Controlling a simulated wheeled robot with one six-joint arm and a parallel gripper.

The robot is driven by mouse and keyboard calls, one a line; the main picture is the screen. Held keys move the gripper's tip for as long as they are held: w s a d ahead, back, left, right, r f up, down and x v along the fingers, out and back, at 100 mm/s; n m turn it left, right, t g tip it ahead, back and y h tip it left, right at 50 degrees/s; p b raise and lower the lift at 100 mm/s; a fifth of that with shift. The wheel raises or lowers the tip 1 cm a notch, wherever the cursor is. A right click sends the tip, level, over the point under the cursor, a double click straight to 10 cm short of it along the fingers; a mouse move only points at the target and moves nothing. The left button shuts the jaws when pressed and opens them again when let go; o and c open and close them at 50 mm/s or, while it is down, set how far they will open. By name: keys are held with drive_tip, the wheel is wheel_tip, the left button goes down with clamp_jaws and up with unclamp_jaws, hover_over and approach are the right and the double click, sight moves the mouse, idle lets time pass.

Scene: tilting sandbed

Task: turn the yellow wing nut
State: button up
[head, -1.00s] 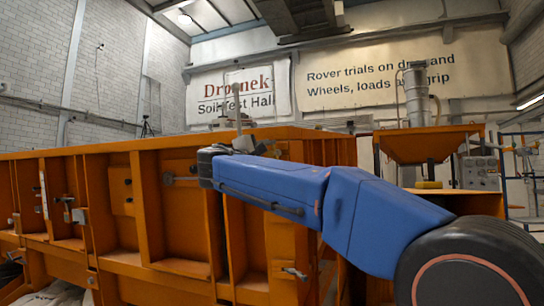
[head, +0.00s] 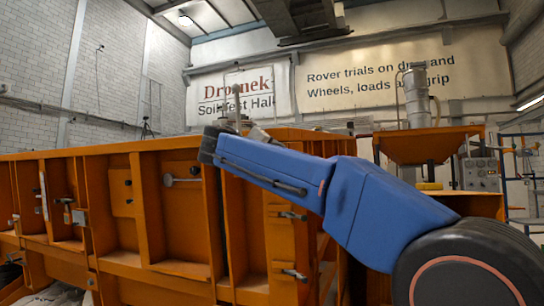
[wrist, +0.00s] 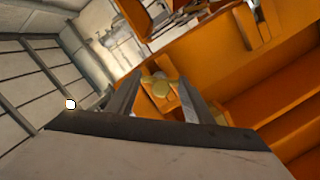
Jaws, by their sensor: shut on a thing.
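The yellow wing nut (wrist: 160,88) shows small and pale between the two fingers of my gripper (wrist: 161,82) in the wrist view. The fingers are shut on it, one on each side. It sits close to an orange steel face of the sandbed (wrist: 215,65). Its exact wing angle is too small to tell. In the head view my blue arm reaches left across the orange sandbed (head: 180,232); my gripper and the wing nut are not visible there.
The sandbed's side has upright ribs, a grey round-headed fitting (head: 181,180) and small handles (head: 294,274). An orange hopper (head: 425,146) stands behind to the right. A control box (head: 480,173) is at the far right. Open air lies above the bed's top edge.

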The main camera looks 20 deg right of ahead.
drive_tip(key=m+y, duration=0.1)
drive_tip(key=m, duration=0.1)
drive_tip(key=m+y, duration=0.1)
drive_tip(key=m, duration=0.2)
drive_tip(key=shift+m+t, duration=0.3)
idle(0.4)
drive_tip(key=o, duration=1)
drive_tip(key=shift+o, duration=0.2)
drive_tip(key=shift+s, duration=0.1)
drive_tip(key=v, duration=1.7)
drive_tip(key=shift+s+f, duration=0.1)
drive_tip(key=shift+s, duration=0.05)
